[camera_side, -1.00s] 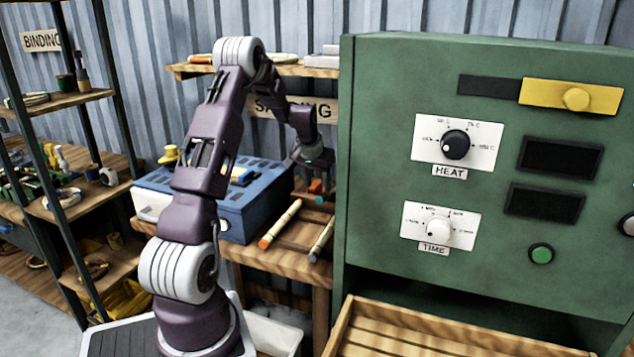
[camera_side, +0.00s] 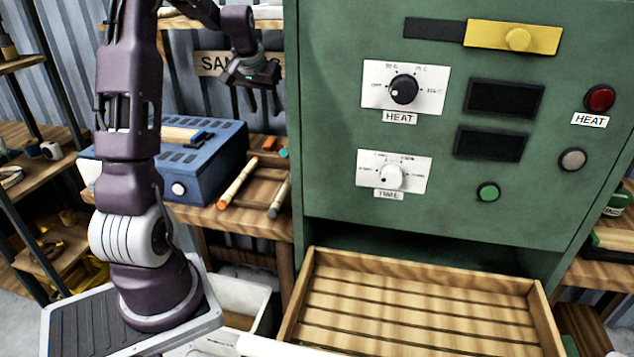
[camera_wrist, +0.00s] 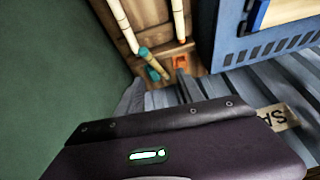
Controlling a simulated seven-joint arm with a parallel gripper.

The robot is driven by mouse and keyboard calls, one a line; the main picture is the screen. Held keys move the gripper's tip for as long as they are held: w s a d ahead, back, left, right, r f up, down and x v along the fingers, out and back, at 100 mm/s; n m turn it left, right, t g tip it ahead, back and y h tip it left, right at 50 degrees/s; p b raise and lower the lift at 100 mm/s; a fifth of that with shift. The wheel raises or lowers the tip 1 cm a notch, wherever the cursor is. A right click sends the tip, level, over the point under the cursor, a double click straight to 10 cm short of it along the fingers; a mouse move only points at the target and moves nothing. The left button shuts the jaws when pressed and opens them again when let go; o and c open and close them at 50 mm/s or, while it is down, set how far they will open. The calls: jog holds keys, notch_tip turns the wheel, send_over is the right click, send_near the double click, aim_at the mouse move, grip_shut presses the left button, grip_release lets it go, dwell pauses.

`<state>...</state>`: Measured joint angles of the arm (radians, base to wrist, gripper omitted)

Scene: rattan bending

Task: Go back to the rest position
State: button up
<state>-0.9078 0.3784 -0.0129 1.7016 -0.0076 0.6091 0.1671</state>
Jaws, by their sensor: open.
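My gripper (camera_side: 251,93) hangs in the air above the wooden bench, left of the green machine, in the side view. Its two fingers point down and stand apart with nothing between them.
The green machine (camera_side: 340,200) stands close on the right, with an empty slatted wooden tray (camera_side: 420,320) at its front. A blue box (camera_side: 215,165) and several rods, one pale with an orange end (camera_side: 238,184), lie on the bench. A shelf rack stands left.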

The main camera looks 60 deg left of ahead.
jog(key=s+d+r+m+t+y, duration=0.1)
jog(key=d+r+t+y, duration=0.3)
jog(key=r, duration=0.9)
jog(key=s+d+r+t, duration=0.1)
jog(key=d+r, duration=0.5)
jog(key=r, duration=0.6)
jog(key=s+d+r+t, duration=0.3)
jog(key=s+d+r, duration=0.2)
jog(key=s+r, duration=0.3)
jog(key=d+f+m+g+h, duration=0.1)
jog(key=d+f+m+h, duration=0.35)
jog(key=d+f, duration=0.95)
jog(key=s+d+f+m+g+h, duration=0.1)
jog(key=s+d+f+g, duration=0.1)
jog(key=s+d+f, duration=0.2)
jog(key=s+d+f+m+g+h, duration=0.2)
jog(key=s+d+f, duration=0.3)
jog(key=f, duration=0.5)
jog(key=shift+d+f+g, duration=0.35)
jog(key=shift+d+g, duration=0.05)
jog(key=shift+d, duration=0.2)
jog(key=shift+o, duration=0.4)
jog(key=shift+h, duration=0.25)
